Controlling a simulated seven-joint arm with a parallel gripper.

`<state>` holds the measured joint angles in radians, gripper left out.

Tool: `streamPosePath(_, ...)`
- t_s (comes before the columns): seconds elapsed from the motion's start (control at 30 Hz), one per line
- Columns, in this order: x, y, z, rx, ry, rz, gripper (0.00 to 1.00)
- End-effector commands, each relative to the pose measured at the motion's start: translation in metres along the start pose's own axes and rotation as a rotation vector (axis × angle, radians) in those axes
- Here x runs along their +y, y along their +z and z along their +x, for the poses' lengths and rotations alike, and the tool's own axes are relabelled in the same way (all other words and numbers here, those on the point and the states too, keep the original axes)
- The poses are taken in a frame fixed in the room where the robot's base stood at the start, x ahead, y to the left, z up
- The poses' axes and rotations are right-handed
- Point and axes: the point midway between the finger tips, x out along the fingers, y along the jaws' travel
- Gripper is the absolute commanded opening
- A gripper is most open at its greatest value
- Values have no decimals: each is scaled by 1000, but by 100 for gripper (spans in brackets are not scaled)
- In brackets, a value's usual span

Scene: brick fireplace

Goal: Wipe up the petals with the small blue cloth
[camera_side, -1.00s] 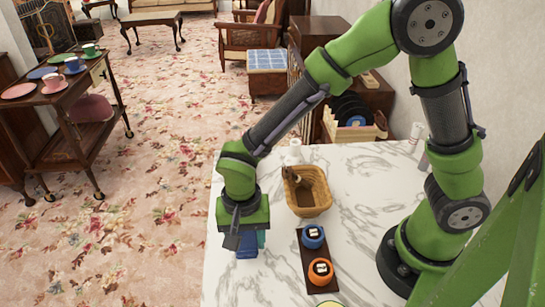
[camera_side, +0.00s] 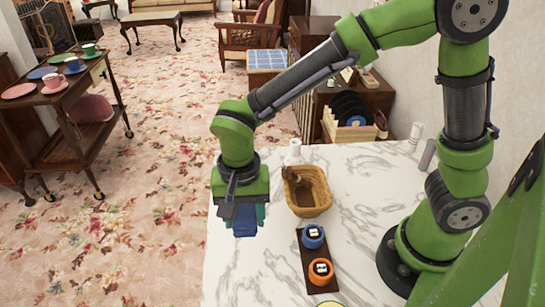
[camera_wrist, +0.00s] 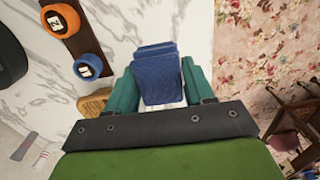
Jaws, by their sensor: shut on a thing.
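The small blue cloth (camera_side: 243,224) is held in my gripper (camera_side: 245,212) near the left edge of the marble table. In the wrist view, the cloth (camera_wrist: 160,80) is a folded, ribbed blue bundle between the teal fingers of my gripper (camera_wrist: 160,88), which are shut on it. I cannot tell whether the cloth touches the table. I cannot make out any petals on the table in either view; the area behind and under the gripper is hidden.
A wicker basket (camera_side: 320,207) stands to the right of the gripper. A dark tray (camera_side: 305,262) with a blue jar (camera_side: 313,237) and an orange jar (camera_side: 320,272) lies nearer the front. A white bottle (camera_side: 415,134) stands at the back right. The front-left marble is clear.

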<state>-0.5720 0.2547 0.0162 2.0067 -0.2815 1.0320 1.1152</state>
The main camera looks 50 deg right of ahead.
Motion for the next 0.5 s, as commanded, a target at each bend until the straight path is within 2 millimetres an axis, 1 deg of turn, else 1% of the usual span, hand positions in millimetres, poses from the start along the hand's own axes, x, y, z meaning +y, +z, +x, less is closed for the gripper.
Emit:
streamPosePath(0.07,3,-19,4,-1,9,50,28)
streamPosePath(0.17,6,-52,10,-4,15,110,28)
streamPosePath(0.2,7,-66,12,-5,17,121,28)
streamPosePath(0.3,12,-99,17,-7,15,124,28)
streamPosePath(0.4,15,-124,20,-6,11,98,28)
streamPosePath(0.47,16,-133,21,-4,6,62,28)
streamPosePath(0.5,13,-133,20,-1,1,31,28)
